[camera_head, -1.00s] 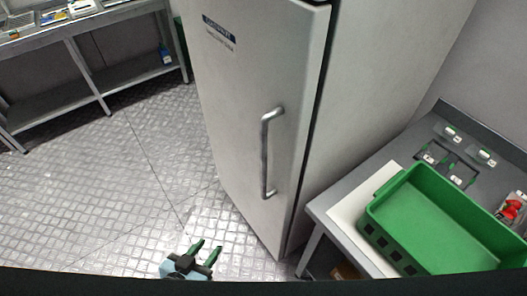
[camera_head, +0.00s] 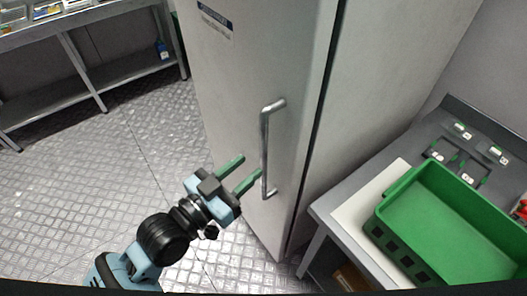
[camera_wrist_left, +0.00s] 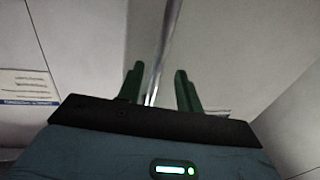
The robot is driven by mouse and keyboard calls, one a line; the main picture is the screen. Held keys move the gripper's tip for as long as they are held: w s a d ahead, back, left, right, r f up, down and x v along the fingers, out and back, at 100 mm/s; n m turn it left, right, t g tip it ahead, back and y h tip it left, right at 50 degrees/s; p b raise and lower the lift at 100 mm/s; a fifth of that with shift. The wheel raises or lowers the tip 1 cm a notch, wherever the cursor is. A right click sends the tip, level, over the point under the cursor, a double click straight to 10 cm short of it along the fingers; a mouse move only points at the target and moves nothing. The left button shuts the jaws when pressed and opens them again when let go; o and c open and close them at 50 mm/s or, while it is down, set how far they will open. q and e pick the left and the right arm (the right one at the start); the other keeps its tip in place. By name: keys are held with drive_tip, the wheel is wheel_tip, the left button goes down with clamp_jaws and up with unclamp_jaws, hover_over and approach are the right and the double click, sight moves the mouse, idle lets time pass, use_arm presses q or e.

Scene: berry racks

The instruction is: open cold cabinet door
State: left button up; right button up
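The cold cabinet door (camera_head: 225,90) is a tall pale grey panel, and it looks shut. Its vertical metal handle (camera_head: 265,150) is on the right part of the door. My left gripper (camera_head: 246,171) is open, with two green fingers pointing at the lower half of the handle. In the left wrist view, the handle bar (camera_wrist_left: 160,60) runs up between the two open fingers (camera_wrist_left: 161,88), nearer the left one. I cannot tell whether the bar is fully between the fingertips. My right gripper is not in view.
A grey bench (camera_head: 322,208) with a green crate (camera_head: 400,190) and small clear packs stands right of the cabinet. A metal shelf rack (camera_head: 90,85) stands at the back left. The tiled floor (camera_head: 90,190) left of the cabinet is clear.

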sight(261, 156)
use_arm(q)
drive_tip(key=x, duration=0.6)
drive_tip(key=shift+w+d, duration=0.1)
drive_tip(key=shift+w, duration=0.1)
drive_tip(key=shift+c, duration=0.3)
clamp_jaws()
